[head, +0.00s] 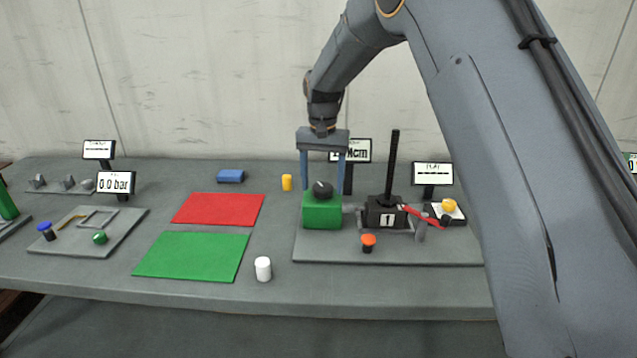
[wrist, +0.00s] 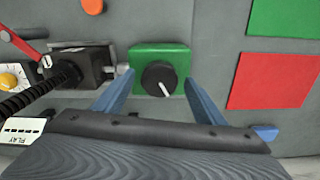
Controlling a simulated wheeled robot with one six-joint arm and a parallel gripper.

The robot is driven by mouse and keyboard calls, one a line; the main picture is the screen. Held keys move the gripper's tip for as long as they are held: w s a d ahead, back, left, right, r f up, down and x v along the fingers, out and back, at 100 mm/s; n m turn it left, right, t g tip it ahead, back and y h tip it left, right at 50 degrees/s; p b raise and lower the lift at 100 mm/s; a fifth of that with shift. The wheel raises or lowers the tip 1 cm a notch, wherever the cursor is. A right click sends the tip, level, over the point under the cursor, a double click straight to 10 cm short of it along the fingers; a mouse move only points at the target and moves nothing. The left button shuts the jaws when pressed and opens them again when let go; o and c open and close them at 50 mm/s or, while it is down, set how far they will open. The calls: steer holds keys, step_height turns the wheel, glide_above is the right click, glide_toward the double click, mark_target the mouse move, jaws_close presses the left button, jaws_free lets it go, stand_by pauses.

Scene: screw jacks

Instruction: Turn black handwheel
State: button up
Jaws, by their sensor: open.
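The black handwheel (head: 322,188) is a round knob with a white pointer line, on top of a green box (head: 322,215) on the grey jack plate. It also shows in the wrist view (wrist: 159,79), near the middle, with its line running toward the lower right. My gripper (head: 322,187) points down over the green box, its two blue fingers apart on the left and right of the handwheel. In the wrist view my gripper (wrist: 160,88) is open, with visible gaps between the fingers and the knob. Whether the fingertips touch the box is unclear.
Right of the green box stand a black jack block (head: 385,214) marked 1 with a tall black screw (head: 392,160), a red lever (head: 424,216) and an orange knob (head: 368,241). Displays stand behind. A white cylinder (head: 263,268) and red (head: 218,209) and green mats (head: 191,255) lie left.

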mark_target(322, 187)
step_height(322, 187, up, 8)
steer(key=shift+f+b, duration=0.25)
steer(key=shift+b, duration=0.8)
steer(key=s+d+f, duration=0.4)
steer(key=s+d, duration=0.2)
steer(key=s, duration=0.4)
steer(key=s+d+f+n, duration=0.1)
steer(key=s+d+f, duration=0.3)
steer(key=s+d, duration=0.3)
steer(key=s+d+f+n+t, duration=0.1)
steer(key=s+d+f, duration=0.3)
steer(key=s, duration=1.1)
steer(key=shift+d+f, duration=0.35)
steer(key=shift+d, duration=0.9)
